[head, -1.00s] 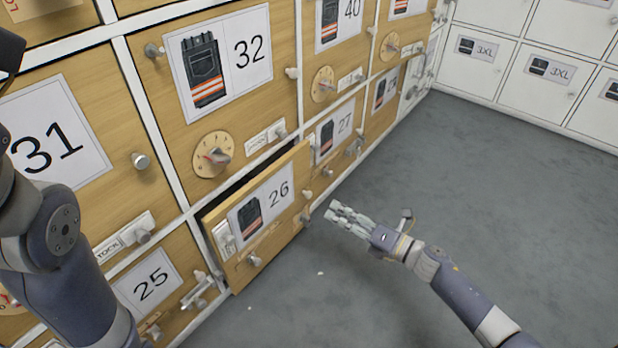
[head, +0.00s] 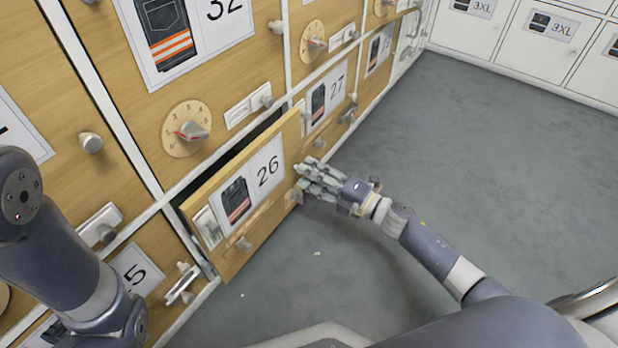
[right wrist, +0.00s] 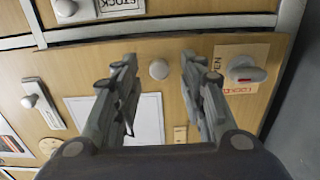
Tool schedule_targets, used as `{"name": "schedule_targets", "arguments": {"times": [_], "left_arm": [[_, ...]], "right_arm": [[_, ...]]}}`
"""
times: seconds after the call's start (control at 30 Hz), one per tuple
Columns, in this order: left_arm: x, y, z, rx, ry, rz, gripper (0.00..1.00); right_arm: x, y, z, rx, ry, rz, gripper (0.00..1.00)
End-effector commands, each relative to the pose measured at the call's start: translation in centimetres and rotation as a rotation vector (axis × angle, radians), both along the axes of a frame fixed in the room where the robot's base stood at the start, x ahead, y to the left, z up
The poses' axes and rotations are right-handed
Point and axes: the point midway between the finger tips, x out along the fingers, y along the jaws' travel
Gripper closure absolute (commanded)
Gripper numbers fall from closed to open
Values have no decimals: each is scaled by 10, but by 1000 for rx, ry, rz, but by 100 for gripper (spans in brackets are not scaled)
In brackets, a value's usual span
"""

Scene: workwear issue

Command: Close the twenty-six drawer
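The twenty-six drawer (head: 262,220) stands partly pulled out in the lower row of the wooden cabinet in the head view, with a dark gap behind its top edge. Its front has a white label with "26" and a trousers picture. My right gripper (head: 303,176) is at the right edge of this front; contact cannot be told. In the right wrist view my right gripper (right wrist: 159,58) is open and empty, its fingers apart before a wooden front with a round knob (right wrist: 159,69). My left arm shows at lower left, its gripper out of view.
Drawer 27 (head: 313,141) sits right of drawer 26, and a dial (head: 186,128) is on the front of 32 above. White lockers (head: 545,60) stand at the back right. The grey floor (head: 470,150) between is clear.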

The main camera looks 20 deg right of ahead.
Motion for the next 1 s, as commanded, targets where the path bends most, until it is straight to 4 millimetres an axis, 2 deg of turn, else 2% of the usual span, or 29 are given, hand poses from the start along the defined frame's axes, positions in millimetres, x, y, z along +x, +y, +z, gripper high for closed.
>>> {"name": "schedule_targets", "arguments": {"times": [0.13, 0.4, 0.57, 0.77, 1.0], "left_arm": [[3, -1, -5, 1, 8, 1, 60], [4, -1, -4, 2, 11, 2, 60], [4, -1, -4, 2, 10, 2, 60], [2, 0, -5, 4, 6, 3, 60], [0, 0, -7, 3, 3, 3, 60]], "right_arm": [[7, 5, 0, -2, -1, 0, 62], [8, 6, 0, -1, 0, 0, 62], [8, 6, 0, -1, 0, 0, 98], [8, 6, 0, -1, -1, 0, 100], [33, 25, 0, 1, -2, -2, 100]]}}
